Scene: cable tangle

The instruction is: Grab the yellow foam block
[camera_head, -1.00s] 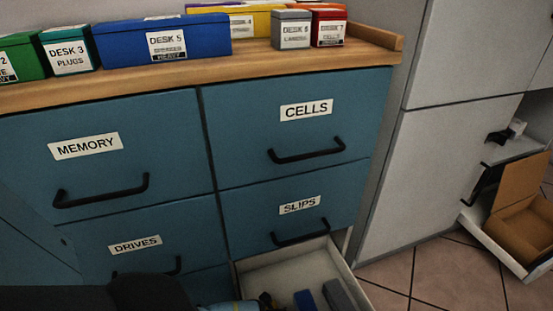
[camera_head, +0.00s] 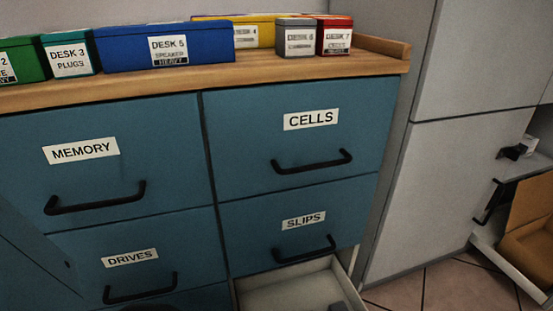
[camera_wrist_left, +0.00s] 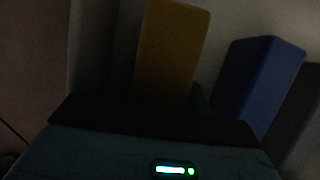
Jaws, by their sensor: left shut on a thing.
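The yellow foam block (camera_wrist_left: 172,45) stands up from the middle of my left gripper (camera_wrist_left: 165,98) in the left wrist view. The gripper is shut on it; the view is dark and the fingertips are hard to make out. A blue block (camera_wrist_left: 258,80) is just to the right, apart from the yellow one. In the head view the yellow foam block and the left gripper's jaws are out of frame below. My right gripper is in neither view.
An open pale drawer (camera_head: 290,291) sits below the SLIPS drawer (camera_head: 300,222), with part of a grey block (camera_head: 338,306) inside. Several labelled boxes, including a blue DESK 5 box (camera_head: 125,45), stand on the wooden top. A brown carton (camera_head: 532,240) is at the far right.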

